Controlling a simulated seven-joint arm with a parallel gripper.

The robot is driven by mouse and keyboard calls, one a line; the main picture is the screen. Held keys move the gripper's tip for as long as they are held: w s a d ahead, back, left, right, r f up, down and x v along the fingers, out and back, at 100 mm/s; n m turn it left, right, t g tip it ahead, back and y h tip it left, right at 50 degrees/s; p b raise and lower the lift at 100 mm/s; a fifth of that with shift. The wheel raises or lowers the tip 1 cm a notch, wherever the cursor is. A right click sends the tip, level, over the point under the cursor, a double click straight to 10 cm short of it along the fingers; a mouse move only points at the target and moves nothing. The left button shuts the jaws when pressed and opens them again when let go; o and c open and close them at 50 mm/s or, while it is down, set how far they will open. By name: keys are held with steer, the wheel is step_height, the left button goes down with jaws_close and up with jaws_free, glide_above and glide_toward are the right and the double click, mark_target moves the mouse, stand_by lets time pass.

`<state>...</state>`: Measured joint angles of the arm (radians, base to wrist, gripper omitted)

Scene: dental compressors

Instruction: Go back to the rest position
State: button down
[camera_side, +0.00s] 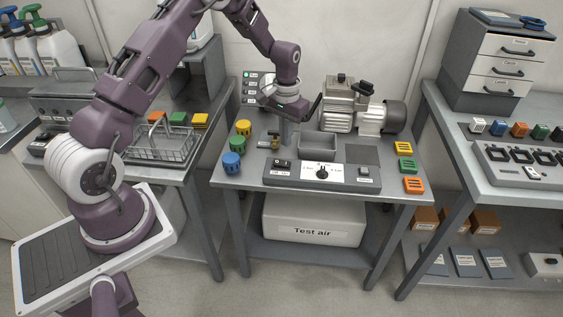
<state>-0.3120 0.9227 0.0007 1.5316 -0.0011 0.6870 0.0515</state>
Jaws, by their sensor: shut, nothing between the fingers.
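My gripper (301,117) hangs over the back of the middle table (225,180), just left of the compressor (352,108). It is small and dark here, its fingers are shut, and I see nothing held in it. The compressor has a grey pump body and a dark motor end and stands at the back right of the table. I cannot tell whether the gripper touches the compressor or the grey post (285,133) below it.
Round yellow, green and blue parts (237,143) line the left; slotted blocks (406,164) line the right. A wire basket (165,147) stands left, a drawer cabinet (497,60) right.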

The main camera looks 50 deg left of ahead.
steer(key=s+d+r+t, duration=0.1)
steer(key=s+d+r, duration=0.2)
steer(key=r, duration=0.4)
steer(key=s+d+r+m+t, duration=0.1)
steer(key=s+d+r, duration=0.25)
steer(key=r, duration=0.45)
steer(key=s+d+r+t, duration=0.1)
steer(key=s+d+r, duration=0.15)
steer(key=r, duration=0.45)
steer(key=s+d+r+m+t, duration=0.1)
steer(key=s+d+r, duration=0.1)
steer(key=s, duration=0.8)
steer(key=s+d+r+m+t, duration=0.1)
steer(key=s+d+r, duration=0.1)
steer(key=s, duration=0.9)
steer(key=shift+s+d+r+t, duration=0.25)
steer(key=shift+s+d+t, duration=0.05)
steer(key=shift+d, duration=0.4)
